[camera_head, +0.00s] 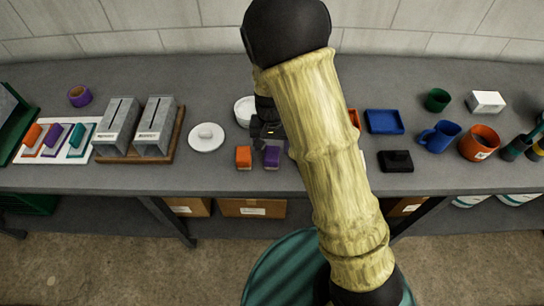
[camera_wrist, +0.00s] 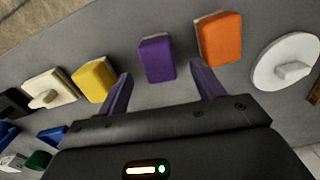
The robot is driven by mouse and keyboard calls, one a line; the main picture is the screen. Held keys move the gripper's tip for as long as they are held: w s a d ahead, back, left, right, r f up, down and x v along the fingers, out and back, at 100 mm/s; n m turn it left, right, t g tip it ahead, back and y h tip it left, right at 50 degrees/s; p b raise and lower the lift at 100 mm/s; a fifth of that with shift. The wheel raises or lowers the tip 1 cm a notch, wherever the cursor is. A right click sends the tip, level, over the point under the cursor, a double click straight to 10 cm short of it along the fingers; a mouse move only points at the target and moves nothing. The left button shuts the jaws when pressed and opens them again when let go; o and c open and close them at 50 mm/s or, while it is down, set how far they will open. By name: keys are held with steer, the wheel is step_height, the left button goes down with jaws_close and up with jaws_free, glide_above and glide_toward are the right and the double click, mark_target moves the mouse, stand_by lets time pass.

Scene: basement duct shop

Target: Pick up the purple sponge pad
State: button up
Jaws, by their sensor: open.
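The purple sponge pad (camera_wrist: 157,59) lies on the grey bench top between an orange pad and a yellow pad in the wrist view. In the head view the purple pad (camera_head: 271,156) shows near the bench's front edge, partly beside my arm. My gripper (camera_wrist: 163,82) is open and empty. Its two fingers lie on either side of the purple pad's line, with the pad ahead between them. In the head view my gripper (camera_head: 268,130) is just behind the pad, mostly hidden by my arm.
The orange pad (camera_wrist: 219,38) is close beside the right finger, and the yellow pad (camera_wrist: 95,79) close to the left finger. A white round lid (camera_wrist: 286,62) lies beyond the orange pad. A blue tray (camera_head: 384,121) and a black block (camera_head: 395,161) stand right of my arm.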

mark_target(271, 153)
step_height(271, 153, down, 5)
steer(key=shift+d+p, duration=0.1)
steer(key=shift+p, duration=0.45)
steer(key=shift+c, duration=0.5)
steer(key=c, duration=1)
steer(key=shift+s, duration=0.1)
